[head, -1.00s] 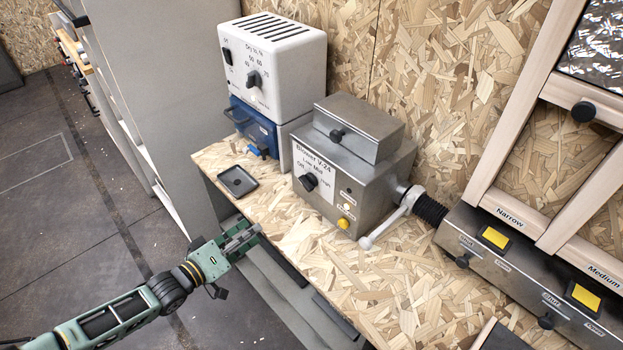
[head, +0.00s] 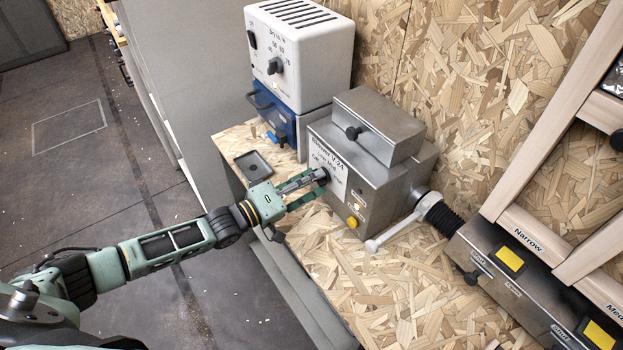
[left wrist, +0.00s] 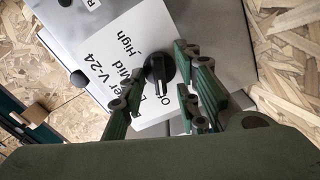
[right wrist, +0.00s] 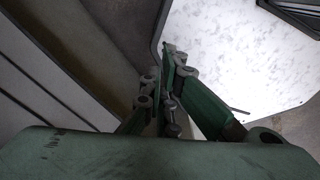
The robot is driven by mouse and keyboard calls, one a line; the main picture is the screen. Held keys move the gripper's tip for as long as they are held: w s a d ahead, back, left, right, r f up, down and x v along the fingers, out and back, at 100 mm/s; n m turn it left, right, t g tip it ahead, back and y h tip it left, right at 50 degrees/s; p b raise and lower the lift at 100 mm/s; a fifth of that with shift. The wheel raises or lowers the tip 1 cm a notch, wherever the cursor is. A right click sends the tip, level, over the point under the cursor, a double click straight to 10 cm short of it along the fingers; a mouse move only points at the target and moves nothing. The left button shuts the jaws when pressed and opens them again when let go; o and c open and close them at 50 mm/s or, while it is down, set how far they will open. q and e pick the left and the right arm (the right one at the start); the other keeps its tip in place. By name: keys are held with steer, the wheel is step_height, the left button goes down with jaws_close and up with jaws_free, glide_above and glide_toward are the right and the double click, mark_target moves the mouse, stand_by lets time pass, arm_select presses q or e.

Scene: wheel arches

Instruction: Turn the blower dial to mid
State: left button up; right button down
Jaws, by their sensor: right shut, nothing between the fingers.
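The blower (head: 385,165) is a grey metal box on the bench, with a white label (head: 326,150) reading Off, Low, Mid, High. Its black dial (left wrist: 158,70) shows in the left wrist view, its white mark facing the label's "O" at the lower edge. My left gripper (head: 320,178) is at the blower's front, at the dial. In the left wrist view my left gripper (left wrist: 160,80) is open, one finger on each side of the dial, with visible gaps. In the head view the fingers partly hide the dial. My right gripper (right wrist: 170,80) is shut and empty, away from the blower.
A white dryer box (head: 300,60) stands on a blue unit (head: 270,115) left of the blower. A small black tray (head: 254,166) lies before them. A lever (head: 395,232) and black hose (head: 440,215) are to the right. The front bench top is clear.

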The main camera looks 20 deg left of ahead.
arm_select(q)
steer(key=shift+s+a, duration=0.1)
steer(key=shift+c, duration=0.2)
jaws_close()
arm_select(e)
steer(key=shift+w+d, duration=0.55)
steer(key=shift+w, duration=0.25)
arm_select(q)
steer(key=shift+m, duration=0.3)
arm_select(e)
steer(key=shift+a, duration=0.1)
arm_select(q)
steer(key=shift+s+f+m+b, duration=0.1)
steer(key=shift+m+b, duration=0.9)
steer(key=shift+m, duration=7.5)
arm_select(e)
steer(key=shift+s+f, duration=0.15)
steer(key=shift+f, duration=0.8)
